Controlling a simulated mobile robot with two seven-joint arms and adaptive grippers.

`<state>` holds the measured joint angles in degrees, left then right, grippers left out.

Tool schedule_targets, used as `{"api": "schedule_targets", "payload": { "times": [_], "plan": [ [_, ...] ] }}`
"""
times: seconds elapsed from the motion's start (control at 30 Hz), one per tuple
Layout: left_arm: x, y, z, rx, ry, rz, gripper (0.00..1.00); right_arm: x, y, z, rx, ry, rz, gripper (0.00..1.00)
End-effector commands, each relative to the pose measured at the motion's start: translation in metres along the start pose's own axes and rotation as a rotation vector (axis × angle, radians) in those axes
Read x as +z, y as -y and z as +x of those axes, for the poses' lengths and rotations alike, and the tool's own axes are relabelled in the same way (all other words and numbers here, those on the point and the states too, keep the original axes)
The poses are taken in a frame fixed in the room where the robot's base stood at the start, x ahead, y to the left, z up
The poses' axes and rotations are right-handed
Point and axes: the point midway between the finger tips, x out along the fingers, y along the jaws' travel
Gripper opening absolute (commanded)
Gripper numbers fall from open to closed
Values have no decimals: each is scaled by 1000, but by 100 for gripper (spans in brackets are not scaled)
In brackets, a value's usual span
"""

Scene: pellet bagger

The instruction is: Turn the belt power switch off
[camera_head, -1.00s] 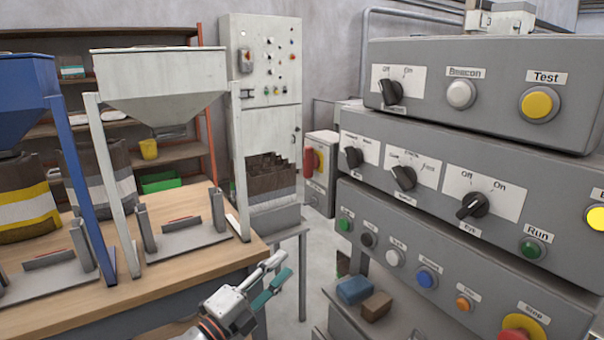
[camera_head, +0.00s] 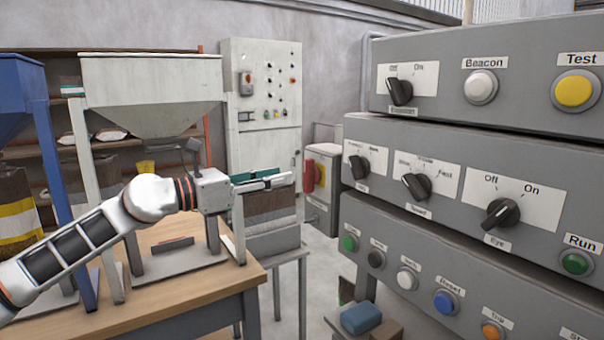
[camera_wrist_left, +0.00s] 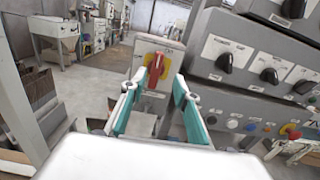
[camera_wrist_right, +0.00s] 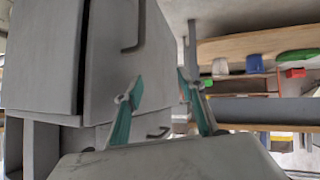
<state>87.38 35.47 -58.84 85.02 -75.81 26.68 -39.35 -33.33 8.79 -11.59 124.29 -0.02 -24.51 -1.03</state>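A red rotary handle on a yellow plate (camera_head: 319,174) is on the front of a small grey box (camera_head: 321,206) beyond the button panels. In the left wrist view the red handle (camera_wrist_left: 155,72) stands nearly upright, between and beyond my fingers. Its label is too small to read fully. My left gripper (camera_head: 287,182) is open and empty, raised and pointing at the box; it also shows open in the left wrist view (camera_wrist_left: 155,88). No contact with the handle shows. My right gripper (camera_wrist_right: 158,82) is open and empty, facing grey cabinets.
Stacked grey button panels (camera_head: 420,170) with knobs stand close on the right. A wooden bench (camera_head: 170,285) with hopper stands (camera_head: 150,90) is on the left. A tall control cabinet (camera_head: 265,100) stands behind. A blue block (camera_head: 361,318) lies low in front of the panels.

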Motion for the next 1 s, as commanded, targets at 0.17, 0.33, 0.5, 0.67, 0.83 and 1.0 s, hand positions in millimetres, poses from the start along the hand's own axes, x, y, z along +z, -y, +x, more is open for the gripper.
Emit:
{"api": "schedule_targets", "payload": {
  "times": [0.17,0.33,0.5,0.67,0.83,1.0],
  "plan": [
    [5,-5,4,9,-12,42,31,5,1,1,-2,7,-1,40],
    [3,-5,26,8,-12,39,31,8,2,1,-4,12,-1,40],
    [2,-6,53,8,-12,37,31,5,3,2,-8,5,-2,40],
    [2,-6,70,8,-11,37,31,3,5,5,-12,-2,-3,40],
    [4,-6,76,9,-10,39,31,-5,3,6,-10,-15,-4,40],
    [6,-5,76,8,-10,39,31,-7,2,5,-9,-18,-4,40]
  ]
}}
